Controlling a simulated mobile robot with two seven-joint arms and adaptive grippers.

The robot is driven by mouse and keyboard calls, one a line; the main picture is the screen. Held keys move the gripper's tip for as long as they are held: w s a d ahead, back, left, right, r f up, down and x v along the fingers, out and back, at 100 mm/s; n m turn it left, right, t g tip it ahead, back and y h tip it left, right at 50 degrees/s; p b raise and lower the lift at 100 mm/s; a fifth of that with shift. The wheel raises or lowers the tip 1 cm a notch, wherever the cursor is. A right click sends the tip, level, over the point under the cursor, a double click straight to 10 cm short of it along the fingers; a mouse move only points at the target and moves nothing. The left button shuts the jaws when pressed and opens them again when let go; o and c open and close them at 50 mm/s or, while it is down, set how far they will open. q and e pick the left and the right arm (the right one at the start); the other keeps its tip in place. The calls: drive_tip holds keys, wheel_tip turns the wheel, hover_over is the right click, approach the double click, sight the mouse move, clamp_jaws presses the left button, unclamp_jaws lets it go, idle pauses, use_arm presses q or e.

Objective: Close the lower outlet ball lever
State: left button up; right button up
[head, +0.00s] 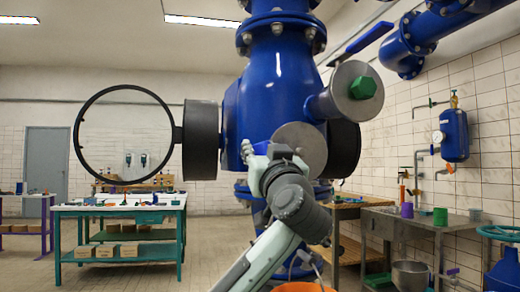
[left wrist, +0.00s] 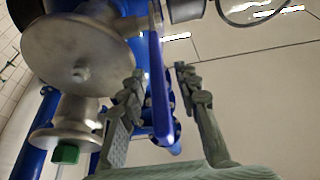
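A blue lever (left wrist: 160,85) runs lengthwise between the two fingers of my left gripper (left wrist: 159,70) in the left wrist view. The fingers are apart, with gaps on both sides, so the gripper is open around the lever. In the head view my left gripper (head: 248,150) is at the front of the big blue valve body (head: 278,80), beside the lower steel disc (head: 302,146). My arm and gripper hide most of this lever there. Another blue bar-like lever (head: 369,38) shows at upper right. My right gripper is not in view.
A black handwheel ring (head: 78,125) stands out to the left. A steel flange with a green hex cap (head: 362,88) projects at upper right. A teal workbench (head: 120,209) is at left and a steel table (head: 420,222) at right. The floor left of the valve is open.

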use_arm(q)
clamp_jaws()
idle(0.4)
